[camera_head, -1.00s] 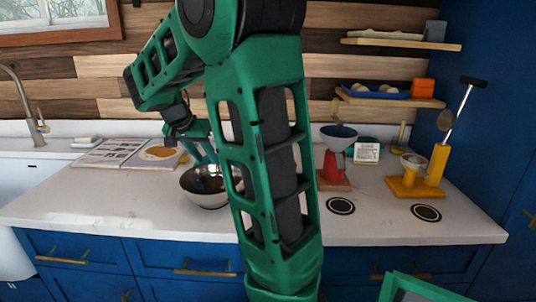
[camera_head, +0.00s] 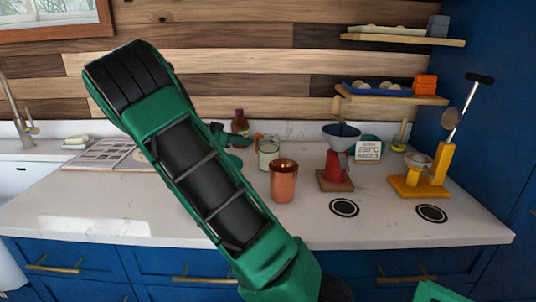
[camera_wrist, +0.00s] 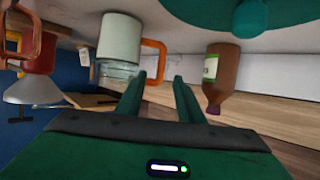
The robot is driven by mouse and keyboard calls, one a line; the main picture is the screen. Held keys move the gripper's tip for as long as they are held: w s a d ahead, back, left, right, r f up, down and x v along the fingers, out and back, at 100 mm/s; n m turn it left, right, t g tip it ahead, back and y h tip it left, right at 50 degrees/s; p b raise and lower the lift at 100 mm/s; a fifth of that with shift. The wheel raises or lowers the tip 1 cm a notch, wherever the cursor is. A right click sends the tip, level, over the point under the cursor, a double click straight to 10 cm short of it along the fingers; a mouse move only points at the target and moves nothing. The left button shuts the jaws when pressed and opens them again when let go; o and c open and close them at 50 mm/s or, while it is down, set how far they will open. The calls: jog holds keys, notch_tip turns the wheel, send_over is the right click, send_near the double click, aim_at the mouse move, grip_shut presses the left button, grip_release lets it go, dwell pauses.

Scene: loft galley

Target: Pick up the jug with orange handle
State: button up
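The jug with orange handle (camera_head: 268,153) stands on the white counter, behind a copper cup. In the wrist view, which looks upside down, the jug (camera_wrist: 120,42) has a pale body, a clear part below it in the picture, and an orange handle toward the right. My gripper (camera_wrist: 158,85) shows two green fingers, spread apart with nothing between them. The jug lies beyond and slightly left of the fingertips in that view, apart from them.
A brown bottle (camera_head: 240,122) stands behind the jug. The copper cup (camera_head: 284,181) is in front of it. A red-based funnel stand (camera_head: 335,165) and a yellow stand (camera_head: 420,188) are to the right. An open book (camera_head: 100,155) lies left.

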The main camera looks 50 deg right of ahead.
aim_at(256, 150)
jog(key=x, duration=0.8)
jog(key=shift+w+d+f, duration=0.1)
jog(key=shift+w+d, duration=0.05)
jog(key=shift+d, duration=0.25)
jog(key=shift+c, duration=0.3)
grip_shut()
dwell(0.8)
